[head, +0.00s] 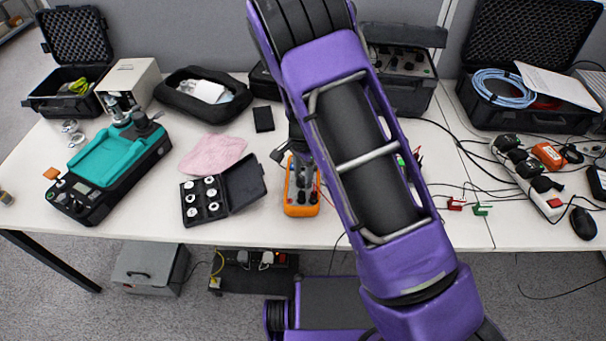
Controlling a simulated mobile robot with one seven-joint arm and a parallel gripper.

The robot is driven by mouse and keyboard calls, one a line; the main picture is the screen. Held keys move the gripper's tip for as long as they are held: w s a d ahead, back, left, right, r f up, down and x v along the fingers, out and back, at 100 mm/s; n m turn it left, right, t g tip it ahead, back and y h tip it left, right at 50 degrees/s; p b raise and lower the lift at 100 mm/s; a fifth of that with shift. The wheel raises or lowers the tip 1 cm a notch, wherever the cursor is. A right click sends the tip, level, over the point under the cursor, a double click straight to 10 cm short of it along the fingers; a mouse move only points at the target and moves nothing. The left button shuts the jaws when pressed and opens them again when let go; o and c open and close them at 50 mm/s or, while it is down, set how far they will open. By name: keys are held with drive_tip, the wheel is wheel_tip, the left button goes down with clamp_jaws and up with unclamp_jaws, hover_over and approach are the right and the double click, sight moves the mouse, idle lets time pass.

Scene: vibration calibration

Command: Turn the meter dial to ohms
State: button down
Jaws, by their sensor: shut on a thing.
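The meter (301,209) is a small orange handheld unit with a dark face, lying on the white table near its front edge, at the middle of the head view. My gripper (301,178) is over the upper part of the meter, pointing down, and looks shut at its dial. The dial itself is hidden by my gripper, so its setting cannot be read. Dark sockets show on the meter's lower end. My purple arm covers the area just right of the meter.
Left of the meter are an open black case of round weights (222,195), a pink cloth (212,154) and a teal-topped calibrator (110,165). Red (455,204) and green (482,210) clips with loose cables lie to the right. A power strip (530,180) and mouse (583,223) are at far right.

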sight(303, 178)
drive_tip(key=shift+c, duration=2.1)
unclamp_jaws()
wheel_tip(303, 178, up, 18)
drive_tip(key=shift+f, duration=0.25)
